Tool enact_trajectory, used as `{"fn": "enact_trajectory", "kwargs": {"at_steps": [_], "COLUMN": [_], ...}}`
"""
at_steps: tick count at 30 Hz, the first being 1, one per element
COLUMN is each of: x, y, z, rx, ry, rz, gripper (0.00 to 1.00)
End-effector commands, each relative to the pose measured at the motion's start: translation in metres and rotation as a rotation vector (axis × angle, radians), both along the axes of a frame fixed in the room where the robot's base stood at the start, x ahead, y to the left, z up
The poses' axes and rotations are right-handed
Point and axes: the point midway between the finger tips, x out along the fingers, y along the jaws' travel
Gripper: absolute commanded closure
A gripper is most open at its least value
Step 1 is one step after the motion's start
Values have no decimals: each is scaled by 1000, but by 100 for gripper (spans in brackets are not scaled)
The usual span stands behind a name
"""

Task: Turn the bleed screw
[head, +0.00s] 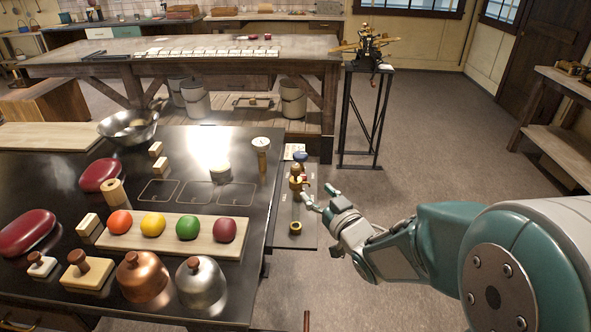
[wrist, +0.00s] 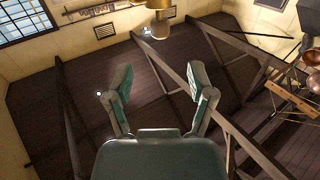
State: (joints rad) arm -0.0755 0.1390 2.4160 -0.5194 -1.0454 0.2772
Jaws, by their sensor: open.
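A small brass fitting (head: 296,183) stands on the narrow dark side shelf at the right of the black table, with a blue part (head: 300,157) behind it and a small red spot on it. I cannot make out the bleed screw itself. My gripper (head: 318,196) is open and empty, just right of the fitting. One finger appears close to the fitting in the head view; I cannot tell if they touch. In the wrist view my two fingers (wrist: 160,72) are spread against the ceiling, and a brass-coloured piece (wrist: 158,22) shows beyond them at the top edge.
A brass ring (head: 295,228) lies on the shelf in front of the fitting. Coloured balls on a board (head: 130,240) and metal domes (head: 142,276) fill the table front.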

Motion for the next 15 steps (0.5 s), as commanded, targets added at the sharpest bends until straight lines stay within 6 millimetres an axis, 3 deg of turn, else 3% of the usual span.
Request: {"fn": "enact_trajectory", "kwargs": {"at_steps": [15], "x": [76], "y": [45], "z": [0], "rx": [2], "ry": [-1], "rz": [5], "gripper": [30]}}
